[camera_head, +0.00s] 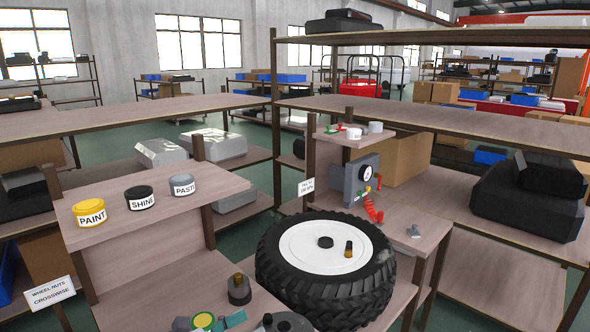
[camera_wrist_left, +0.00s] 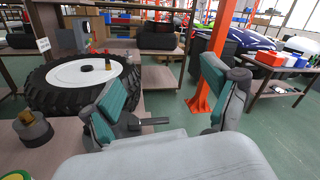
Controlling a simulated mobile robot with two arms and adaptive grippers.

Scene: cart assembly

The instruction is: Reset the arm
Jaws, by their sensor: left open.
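My left gripper (camera_wrist_left: 165,92) shows in the left wrist view with its two teal-padded fingers spread wide and nothing between them. Beyond it stand the work table and a large black tyre with a white hub (camera_wrist_left: 88,72). In the head view the tyre (camera_head: 325,265) lies flat on the table, with a small black cap and a brass-coloured piece on its hub. A teal and grey part at the bottom edge there may be my left gripper, mostly cut off. My right gripper is in neither view.
Yellow PAINT (camera_head: 90,212), black SHINE (camera_head: 140,197) and grey PASTE (camera_head: 183,185) tins stand on a raised shelf. A dark grey knob-like part (camera_head: 239,290) sits beside the tyre. An orange post (camera_wrist_left: 207,60) stands beyond the left gripper, with green floor around it.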

